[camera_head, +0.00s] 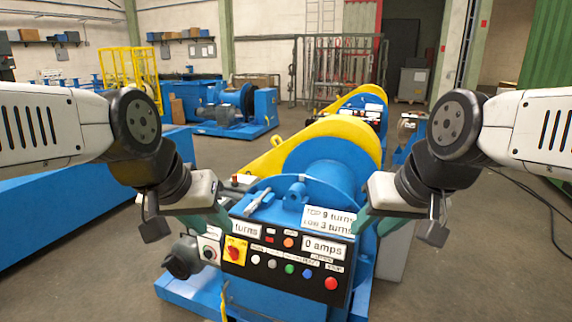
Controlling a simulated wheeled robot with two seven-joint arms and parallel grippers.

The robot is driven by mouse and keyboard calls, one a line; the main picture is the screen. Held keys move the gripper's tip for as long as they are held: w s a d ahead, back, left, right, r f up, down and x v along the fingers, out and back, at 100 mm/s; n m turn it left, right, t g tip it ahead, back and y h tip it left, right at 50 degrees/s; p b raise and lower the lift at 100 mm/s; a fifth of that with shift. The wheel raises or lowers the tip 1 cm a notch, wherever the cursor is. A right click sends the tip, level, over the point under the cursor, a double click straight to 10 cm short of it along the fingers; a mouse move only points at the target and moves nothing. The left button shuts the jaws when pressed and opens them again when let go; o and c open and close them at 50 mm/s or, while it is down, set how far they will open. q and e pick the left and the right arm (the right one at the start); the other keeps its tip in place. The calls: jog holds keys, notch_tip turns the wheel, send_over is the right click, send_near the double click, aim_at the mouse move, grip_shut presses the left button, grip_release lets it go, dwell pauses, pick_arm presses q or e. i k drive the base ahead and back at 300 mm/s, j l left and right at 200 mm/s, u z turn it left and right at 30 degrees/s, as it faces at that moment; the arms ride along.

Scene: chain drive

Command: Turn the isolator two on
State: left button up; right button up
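A blue chain drive machine stands in front of me with a black control panel (262,262). A yellow switch plate with a red knob (235,250) is at the panel's left end and looks like an isolator. I cannot read a number on it, nor its on or off position for sure. My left gripper (222,222), with teal fingers, is just above and left of this switch, seemingly apart from it. My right gripper (362,222) is beside the panel's upper right corner. Whether either gripper is open or shut is not clear. Neither visibly holds anything.
A small light box with a black knob (209,252) is left of the switch. A second similar machine (362,103) stands behind. Open floor lies at right.

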aim_at(234, 252)
jog(key=i+j, duration=0.25)
jog(key=j, duration=0.2)
jog(key=i+j, duration=0.25)
jog(key=j, duration=0.15)
jog(key=i+j, duration=0.25)
jog(key=j, duration=0.2)
jog(key=z, duration=0.05)
